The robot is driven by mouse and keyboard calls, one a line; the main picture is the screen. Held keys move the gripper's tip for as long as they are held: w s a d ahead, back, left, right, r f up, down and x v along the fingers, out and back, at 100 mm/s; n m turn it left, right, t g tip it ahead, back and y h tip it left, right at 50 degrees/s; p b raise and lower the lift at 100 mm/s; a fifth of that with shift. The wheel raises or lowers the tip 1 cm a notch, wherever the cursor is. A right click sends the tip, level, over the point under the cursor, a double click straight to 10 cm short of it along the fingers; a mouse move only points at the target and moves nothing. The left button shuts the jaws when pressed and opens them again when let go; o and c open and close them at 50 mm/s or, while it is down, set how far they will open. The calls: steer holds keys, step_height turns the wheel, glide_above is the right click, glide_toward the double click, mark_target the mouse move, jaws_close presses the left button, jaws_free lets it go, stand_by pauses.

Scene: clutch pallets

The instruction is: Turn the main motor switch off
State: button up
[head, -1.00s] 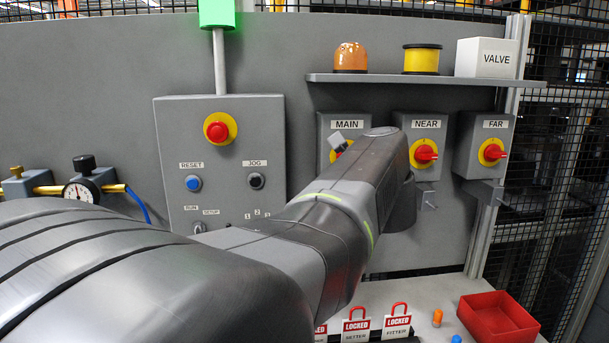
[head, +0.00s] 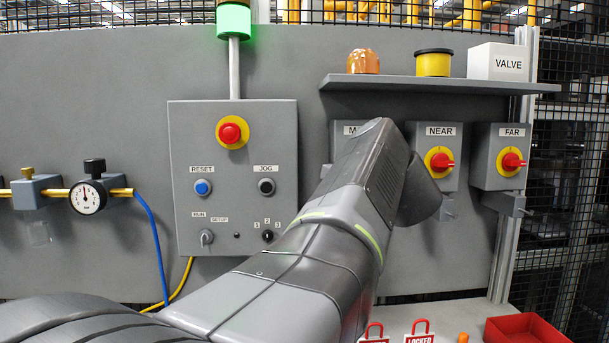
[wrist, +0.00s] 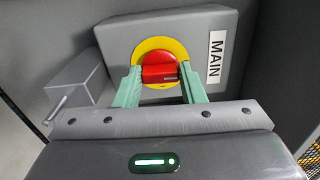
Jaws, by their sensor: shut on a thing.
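The main switch is a red knob on a yellow disc (wrist: 157,46), on a grey box (wrist: 218,80) with a MAIN label (wrist: 217,53). In the wrist view the label's text runs sideways. My gripper (wrist: 159,74) has its two green fingers on either side of the red handle and is shut on it. The handle's bar lies level across the wrist picture, between the fingertips. In the head view my arm covers the main switch and gripper; only part of the main box (head: 346,130) and its label shows.
The NEAR switch (head: 439,162) and FAR switch (head: 512,161) stand to the right, red handles pointing right. A shelf (head: 440,84) overhangs the boxes. A control panel (head: 232,175) with a red button is left; a green lamp (head: 233,20) is lit. A red tray (head: 525,330) sits below.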

steer(key=shift+n, duration=0.3)
steer(key=o, duration=1)
steer(key=s+b, duration=0.1)
steer(key=s, duration=0.6)
steer(key=s+b, duration=0.1)
steer(key=s, duration=0.5)
steer(key=shift+s+d, duration=0.2)
steer(key=shift+s, duration=0.2)
steer(key=shift+w, duration=0.1)
steer(key=shift+w+a+p, duration=0.2)
steer(key=shift+w+p, duration=0.7)
steer(key=shift+w, duration=5.9)
